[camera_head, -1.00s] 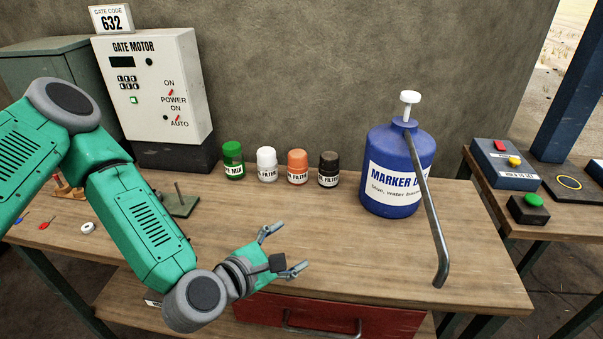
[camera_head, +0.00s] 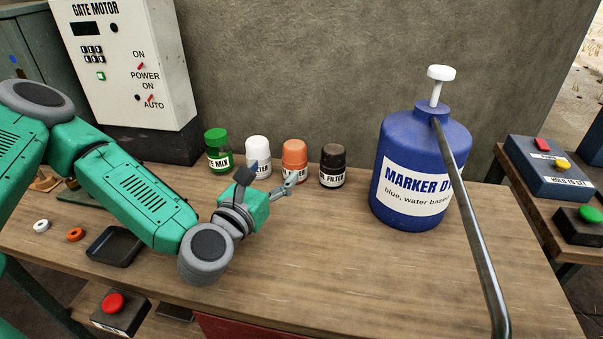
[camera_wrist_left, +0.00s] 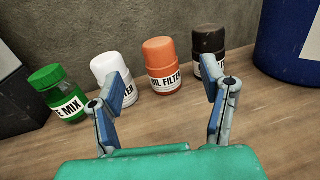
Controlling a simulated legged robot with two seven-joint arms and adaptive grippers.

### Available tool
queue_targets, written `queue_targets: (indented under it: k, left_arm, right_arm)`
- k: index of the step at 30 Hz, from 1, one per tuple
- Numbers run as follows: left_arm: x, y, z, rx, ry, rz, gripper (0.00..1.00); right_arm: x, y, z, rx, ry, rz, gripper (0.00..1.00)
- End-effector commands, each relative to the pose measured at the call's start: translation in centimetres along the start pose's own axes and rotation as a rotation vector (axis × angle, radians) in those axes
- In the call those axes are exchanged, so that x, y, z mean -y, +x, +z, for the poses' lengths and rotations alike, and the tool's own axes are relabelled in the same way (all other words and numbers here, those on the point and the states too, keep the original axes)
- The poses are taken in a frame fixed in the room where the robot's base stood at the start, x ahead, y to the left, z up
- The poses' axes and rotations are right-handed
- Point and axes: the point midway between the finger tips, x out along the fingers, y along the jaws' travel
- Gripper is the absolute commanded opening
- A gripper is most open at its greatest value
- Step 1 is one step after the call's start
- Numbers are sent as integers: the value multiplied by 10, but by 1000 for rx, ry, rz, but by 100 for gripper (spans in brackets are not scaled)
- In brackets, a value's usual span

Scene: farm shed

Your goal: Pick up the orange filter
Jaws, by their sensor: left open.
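The orange filter (camera_head: 295,158) is a small bottle with a white label, upright on the wooden table near the wall. It stands between a white bottle (camera_head: 258,154) and a dark brown bottle (camera_head: 333,164). My left gripper (camera_head: 275,182) is just in front of this row. In the left wrist view the orange filter (camera_wrist_left: 162,66) shows ahead, between the two fingers of my open, empty left gripper (camera_wrist_left: 166,88), and apart from them. The fingers partly cover the white and brown bottles there. My right gripper is not in view.
A green bottle (camera_head: 217,150) stands at the left end of the row. A large blue marker dye jug (camera_head: 402,215) stands to the right, with a metal bar (camera_head: 470,220) in front of it. A black tray (camera_head: 112,247) lies at left. The front middle of the table (camera_head: 350,260) is bare.

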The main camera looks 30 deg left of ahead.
Motion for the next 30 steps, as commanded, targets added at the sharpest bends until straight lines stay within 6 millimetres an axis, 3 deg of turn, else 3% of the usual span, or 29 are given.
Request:
queue_targets:
  k: [3,7,16,25,30]
  left_arm:
    - [-1,0,-15,0,0,1,65]
    - [0,10,-16,3,2,2,65]
    - [3,67,-14,3,5,2,65]
    - [-1,93,-16,1,1,1,65]
    - [-2,119,-18,2,2,2,65]
  right_arm:
    - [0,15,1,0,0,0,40]
    - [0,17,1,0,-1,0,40]
    - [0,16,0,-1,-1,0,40]
    - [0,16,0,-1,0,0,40]
    - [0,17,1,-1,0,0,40]
